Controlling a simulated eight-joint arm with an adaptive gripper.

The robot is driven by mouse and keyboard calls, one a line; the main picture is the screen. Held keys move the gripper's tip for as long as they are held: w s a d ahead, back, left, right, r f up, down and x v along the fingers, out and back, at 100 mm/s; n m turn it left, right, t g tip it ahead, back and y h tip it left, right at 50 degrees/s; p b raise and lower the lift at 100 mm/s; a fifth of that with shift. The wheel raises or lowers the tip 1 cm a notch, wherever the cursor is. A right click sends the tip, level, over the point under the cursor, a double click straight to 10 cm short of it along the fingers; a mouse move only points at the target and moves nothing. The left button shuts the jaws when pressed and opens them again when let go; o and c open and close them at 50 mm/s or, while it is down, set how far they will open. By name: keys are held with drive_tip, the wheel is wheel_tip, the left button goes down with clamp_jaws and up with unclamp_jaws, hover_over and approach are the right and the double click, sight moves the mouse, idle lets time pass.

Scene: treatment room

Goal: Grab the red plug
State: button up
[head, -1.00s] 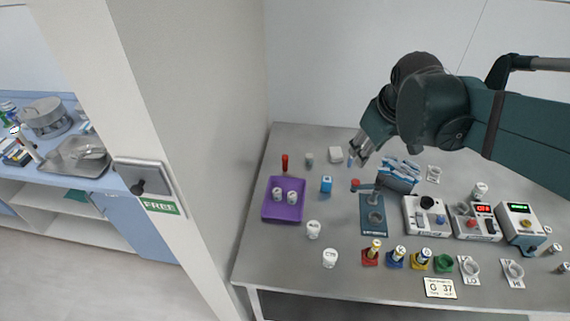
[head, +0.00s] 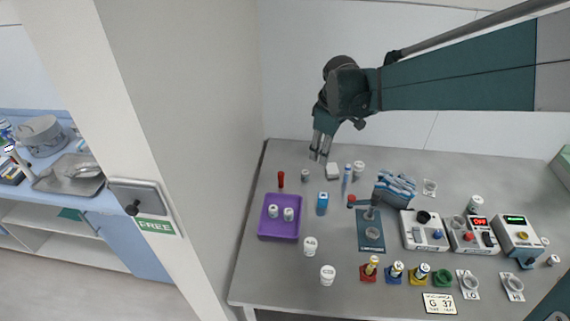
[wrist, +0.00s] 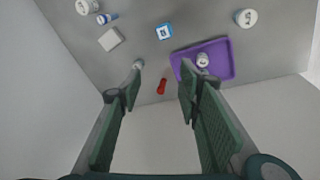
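The red plug (head: 281,180) stands on the grey table at the back left, just behind the purple tray (head: 262,229). In the wrist view the red plug (wrist: 162,87) shows between and beyond my finger pads, apart from them, beside the purple tray (wrist: 232,63). My gripper (head: 319,152) hangs above the back of the table, to the right of the plug. In the wrist view my gripper (wrist: 157,92) is open and empty, with a wide gap between its fingers.
A small grey-green cap (head: 305,176) stands close to the plug's right. A wall pillar (head: 195,120) borders the table's left. Devices fill the right side.

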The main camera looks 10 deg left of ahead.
drive_tip(key=w+a+f+n+g, duration=0.1)
drive_tip(key=w+a+f+n, duration=0.3)
drive_tip(key=w+a+f, duration=0.4)
drive_tip(key=n+g, duration=0.1)
drive_tip(key=n, duration=0.2)
hover_over(281, 179)
drive_tip(key=shift+h, duration=0.3)
drive_tip(key=f, duration=0.7)
drive_tip(key=w+f, duration=0.1)
drive_tip(key=f, duration=0.2)
drive_tip(key=shift+d+f, duration=0.1)
drive_tip(key=shift+f, duration=0.2)
drive_tip(key=shift+a+f+g, duration=0.3)
drive_tip(key=shift+f, duration=0.15)
drive_tip(key=shift+f, duration=0.1)
drive_tip(key=shift+f, duration=1.2)
drive_tip(key=shift+f, duration=0.1)
drive_tip(key=shift+w+f, duration=0.1)
drive_tip(key=shift+f, duration=2.4)
